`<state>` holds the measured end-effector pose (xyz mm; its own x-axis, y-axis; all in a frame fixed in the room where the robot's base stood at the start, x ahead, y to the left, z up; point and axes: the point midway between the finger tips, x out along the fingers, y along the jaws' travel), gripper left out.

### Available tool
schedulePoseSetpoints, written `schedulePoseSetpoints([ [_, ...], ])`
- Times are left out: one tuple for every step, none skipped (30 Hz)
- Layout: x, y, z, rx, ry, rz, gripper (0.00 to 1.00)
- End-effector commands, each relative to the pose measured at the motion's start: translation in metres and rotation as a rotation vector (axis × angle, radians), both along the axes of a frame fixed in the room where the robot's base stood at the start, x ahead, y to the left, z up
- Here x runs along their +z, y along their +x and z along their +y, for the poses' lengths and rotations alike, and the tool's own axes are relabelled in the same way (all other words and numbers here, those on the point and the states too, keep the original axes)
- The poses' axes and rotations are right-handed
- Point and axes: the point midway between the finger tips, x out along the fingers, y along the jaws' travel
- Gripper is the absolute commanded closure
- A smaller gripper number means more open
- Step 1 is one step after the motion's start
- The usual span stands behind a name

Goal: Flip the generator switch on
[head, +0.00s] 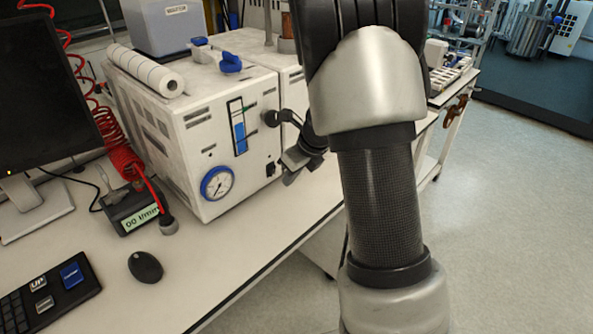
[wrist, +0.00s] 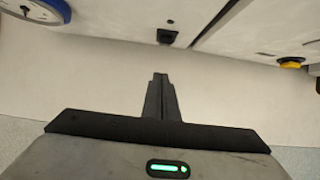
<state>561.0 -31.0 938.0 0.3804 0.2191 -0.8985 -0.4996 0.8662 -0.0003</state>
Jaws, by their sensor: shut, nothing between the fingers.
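The generator (head: 200,130) is a white box on the bench, with a blue-rimmed gauge (head: 217,183) and a blue level window on its front. A small black switch (head: 270,169) sits low on the right part of that front. The switch also shows in the wrist view (wrist: 167,36), above and beyond the fingertips; whether it is on or off is too small to tell. My gripper (head: 287,166) is just right of the switch in the head view. In the wrist view my gripper (wrist: 160,76) has its fingers together, empty and apart from the switch.
A second white unit stands right of the generator, partly behind my arm; a yellow knob (wrist: 291,62) shows in the wrist view. A paper roll (head: 145,70) lies on the generator. A coiled red hose (head: 122,150), mouse (head: 145,267) and keyboard (head: 50,300) are to the left. The bench front is clear.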

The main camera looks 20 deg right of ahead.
Motion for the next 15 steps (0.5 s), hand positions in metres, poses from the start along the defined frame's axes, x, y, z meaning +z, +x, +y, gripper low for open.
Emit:
schedulePoseSetpoints([
  [0.001,0.007,0.005,0.004,-0.002,-0.001,1.00],
  [0.003,0.012,0.007,0.004,-0.001,-0.002,1.00],
  [0.005,0.017,0.010,0.004,-0.001,-0.002,1.00],
  [0.005,0.020,0.012,0.004,-0.001,-0.002,1.00],
  [0.006,0.023,0.013,0.004,-0.001,0.000,1.00],
  [0.006,0.026,0.015,0.003,-0.001,0.001,1.00],
  [0.007,0.028,0.016,0.003,-0.001,-0.001,1.00],
  [0.007,0.030,0.018,0.003,-0.001,-0.001,1.00],
  [0.008,0.032,0.019,0.002,-0.001,0.000,1.00],
  [0.008,0.033,0.019,0.001,0.000,0.000,1.00],
  [0.008,0.033,0.020,0.001,0.000,0.000,1.00],
  [0.008,0.034,0.020,0.000,0.000,0.000,1.00],
  [0.008,0.034,0.020,0.000,0.000,0.000,1.00],
  [0.008,0.034,0.020,0.000,0.000,0.000,1.00],
  [0.008,0.034,0.020,0.000,0.000,0.000,1.00],
])
